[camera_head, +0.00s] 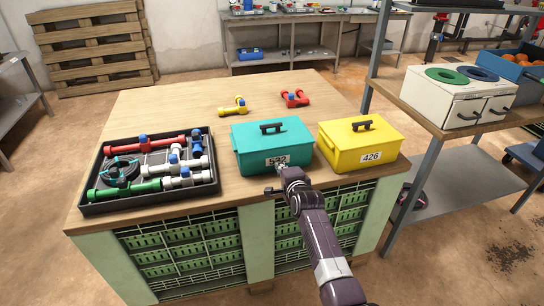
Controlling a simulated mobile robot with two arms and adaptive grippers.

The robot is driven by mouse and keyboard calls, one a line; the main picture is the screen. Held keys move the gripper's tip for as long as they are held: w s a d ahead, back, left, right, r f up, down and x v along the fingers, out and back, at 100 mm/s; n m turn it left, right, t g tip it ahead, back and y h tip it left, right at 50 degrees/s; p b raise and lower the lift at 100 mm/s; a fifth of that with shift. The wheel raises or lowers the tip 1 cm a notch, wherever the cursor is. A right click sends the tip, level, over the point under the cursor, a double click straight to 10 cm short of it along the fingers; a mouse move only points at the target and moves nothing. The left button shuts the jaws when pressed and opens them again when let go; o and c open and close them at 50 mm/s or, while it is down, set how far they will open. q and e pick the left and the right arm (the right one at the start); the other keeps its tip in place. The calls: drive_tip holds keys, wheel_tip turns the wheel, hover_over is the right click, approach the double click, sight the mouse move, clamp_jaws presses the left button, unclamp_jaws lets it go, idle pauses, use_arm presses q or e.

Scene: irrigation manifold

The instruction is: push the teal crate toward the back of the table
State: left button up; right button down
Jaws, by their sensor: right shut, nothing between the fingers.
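The teal crate (258,151) is a lidded box with a dark handle on top and a white number label on its front. It stands near the front edge of the wooden table (150,103), in the middle. My right gripper (280,169) is at the lower right of its front face, by the label, and partly covers the label. It is shut with nothing held. I cannot tell whether the fingertips touch the crate. My left gripper is not in view.
A yellow box (350,155) marked 426 stands close to the crate's right. A black tray (101,208) of pipe fittings lies to its left. Behind it are a yellow fitting (234,107) and a red fitting (295,98). The table between crate and fittings is clear.

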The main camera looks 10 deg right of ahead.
sight(276, 159)
drive_tip(key=shift+b+x, duration=0.8)
drive_tip(key=shift+x, duration=0.2)
drive_tip(key=shift+w+a+r, duration=0.1)
drive_tip(key=shift+w, duration=0.25)
drive_tip(key=shift+w+b, duration=0.55)
drive_tip(key=shift+b, duration=0.3)
drive_tip(key=shift+w, duration=0.25)
drive_tip(key=shift+w+r+b, duration=0.1)
drive_tip(key=shift+w+b, duration=0.1)
drive_tip(key=shift+b, duration=0.1)
drive_tip(key=shift+r, duration=0.1)
